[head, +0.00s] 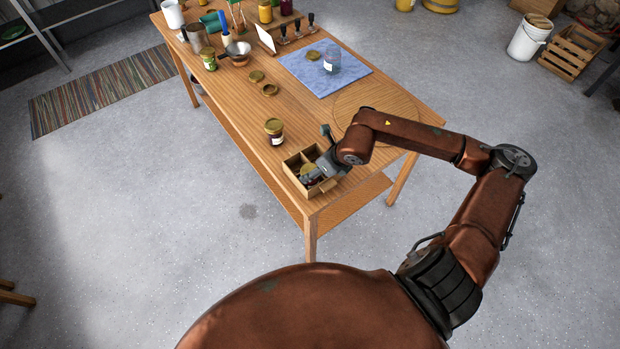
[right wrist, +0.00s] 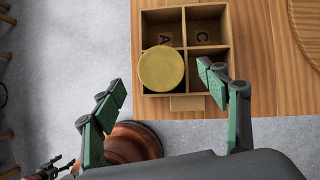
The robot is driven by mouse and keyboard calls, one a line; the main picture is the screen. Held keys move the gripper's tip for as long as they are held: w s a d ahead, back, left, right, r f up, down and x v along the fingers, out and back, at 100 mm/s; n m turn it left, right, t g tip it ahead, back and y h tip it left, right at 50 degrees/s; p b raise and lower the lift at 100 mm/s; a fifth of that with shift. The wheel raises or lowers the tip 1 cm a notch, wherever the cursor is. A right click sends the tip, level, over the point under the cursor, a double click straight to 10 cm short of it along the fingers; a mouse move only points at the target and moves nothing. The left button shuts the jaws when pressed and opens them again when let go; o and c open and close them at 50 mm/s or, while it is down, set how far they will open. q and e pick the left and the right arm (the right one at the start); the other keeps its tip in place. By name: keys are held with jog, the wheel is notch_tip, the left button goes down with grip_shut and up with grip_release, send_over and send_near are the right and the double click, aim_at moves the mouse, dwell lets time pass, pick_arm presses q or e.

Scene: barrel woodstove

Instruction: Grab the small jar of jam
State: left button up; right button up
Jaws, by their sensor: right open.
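A small jar with a round gold lid (right wrist: 161,68) stands in the near-left compartment of a divided wooden box (right wrist: 188,103). Its sides and contents are hidden from above in the right wrist view. In the head view the same jar (head: 307,170) is partly covered by my gripper, in the box (head: 294,177) at the table's near end. My right gripper (right wrist: 162,90) is open and empty; its fingers spread to either side of the lid, apart from it. Another gold-lidded jar with dark contents and a pale label (head: 275,132) stands behind the box.
The box's dividers stand close around the jar; some compartments look empty.

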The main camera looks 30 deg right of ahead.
jog(key=x, duration=0.5)
jog(key=shift+w+f, duration=0.1)
jog(key=shift+f, duration=0.2)
jog(key=shift+c, duration=0.7)
jog(key=shift+r, duration=0.1)
jog(key=c, duration=1.6)
